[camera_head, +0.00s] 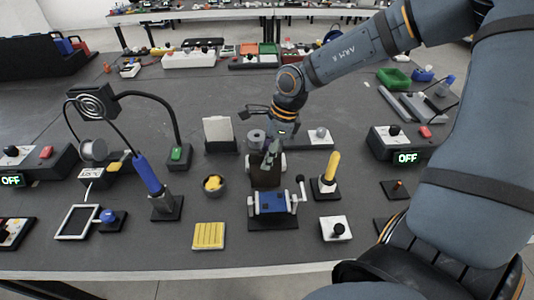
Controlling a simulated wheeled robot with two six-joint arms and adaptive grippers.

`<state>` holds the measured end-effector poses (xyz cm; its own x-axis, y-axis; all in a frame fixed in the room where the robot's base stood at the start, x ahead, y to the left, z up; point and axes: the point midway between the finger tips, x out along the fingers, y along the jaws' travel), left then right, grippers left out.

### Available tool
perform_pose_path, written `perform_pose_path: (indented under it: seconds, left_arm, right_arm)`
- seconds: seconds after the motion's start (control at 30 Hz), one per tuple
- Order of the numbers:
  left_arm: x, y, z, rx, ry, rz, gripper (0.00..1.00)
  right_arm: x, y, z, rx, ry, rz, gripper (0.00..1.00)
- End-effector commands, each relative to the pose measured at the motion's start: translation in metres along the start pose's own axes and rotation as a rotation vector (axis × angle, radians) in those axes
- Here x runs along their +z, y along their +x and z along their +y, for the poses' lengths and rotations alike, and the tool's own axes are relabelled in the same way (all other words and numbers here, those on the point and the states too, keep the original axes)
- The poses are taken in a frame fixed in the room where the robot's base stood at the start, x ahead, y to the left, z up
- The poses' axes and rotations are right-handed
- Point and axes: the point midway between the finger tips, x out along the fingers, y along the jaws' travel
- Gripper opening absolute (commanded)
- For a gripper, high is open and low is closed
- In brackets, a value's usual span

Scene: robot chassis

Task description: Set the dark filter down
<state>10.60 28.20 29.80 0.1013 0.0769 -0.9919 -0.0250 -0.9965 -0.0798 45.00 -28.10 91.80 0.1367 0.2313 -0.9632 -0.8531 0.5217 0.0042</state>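My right gripper (270,156) points down over the middle of the table, just behind the blue vise-like device (272,202). Its fingers are small and dark here, and I cannot tell whether they are open or shut, or whether they hold anything. A grey cylinder (256,136) shows right beside the fingers on their left; I cannot tell whether it touches them. I cannot pick out the dark filter for certain. A dark square head with concentric rings (95,102) stands at the left on a bent arm. My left gripper is not in view.
A bowl with yellow content (214,185), a yellow pad (208,235), a yellow-handled tool in a stand (330,172) and a blue-handled iron (148,174) surround the middle. A box showing OFF (406,157) stands at right.

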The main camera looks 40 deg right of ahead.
Motion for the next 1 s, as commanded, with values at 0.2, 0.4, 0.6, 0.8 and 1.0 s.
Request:
perform_pose_path:
  seconds: [0.2,0.4,0.6,0.8,1.0]
  left_arm:
    - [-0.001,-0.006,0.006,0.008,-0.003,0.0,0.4]
    - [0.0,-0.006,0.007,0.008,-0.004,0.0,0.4]
    - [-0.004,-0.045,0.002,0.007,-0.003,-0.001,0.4]
    - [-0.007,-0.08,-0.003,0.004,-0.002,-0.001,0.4]
    - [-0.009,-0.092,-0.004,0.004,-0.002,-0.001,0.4]
  right_arm:
    - [0.001,-0.005,0.0,0.0,0.0,0.0,0.41]
    - [0.003,-0.043,-0.001,-0.006,-0.001,-0.008,0.41]
    - [0.005,-0.111,0.0,0.0,-0.001,-0.005,0.41]
    - [0.003,-0.122,0.0,0.004,0.001,-0.001,0.41]
    - [0.002,-0.125,0.0,0.001,0.0,0.0,0.41]
